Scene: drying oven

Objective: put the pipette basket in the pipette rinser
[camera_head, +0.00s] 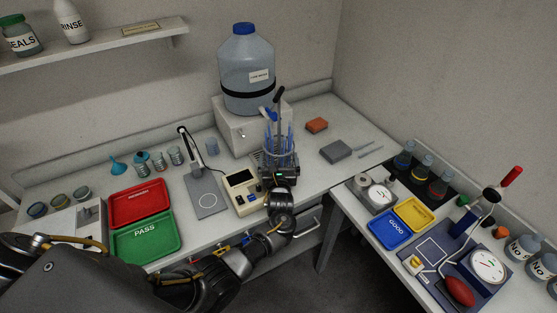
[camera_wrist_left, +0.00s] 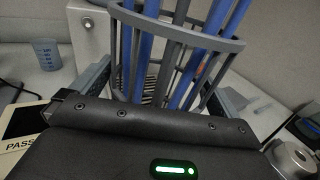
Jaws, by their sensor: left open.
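The pipette basket (camera_head: 281,153) is an open grey cage with blue pipettes standing in it and a tall dark handle rising above. It stands roughly upright in front of the white box. My left gripper (camera_head: 280,170) is at its near side, low down. In the left wrist view the basket's grey rim and bars (camera_wrist_left: 180,32) fill the upper middle. There the open fingers of my left gripper (camera_wrist_left: 165,92) lie on either side of the basket; contact cannot be told. The basket's bottom is hidden by the gripper. My right gripper is not in view.
A large blue-capped water jug (camera_head: 246,85) stands on a white box (camera_head: 232,130) behind the basket. A cream instrument (camera_head: 242,190) is close left of the gripper. Red (camera_head: 140,199) and green (camera_head: 145,240) trays lie further left.

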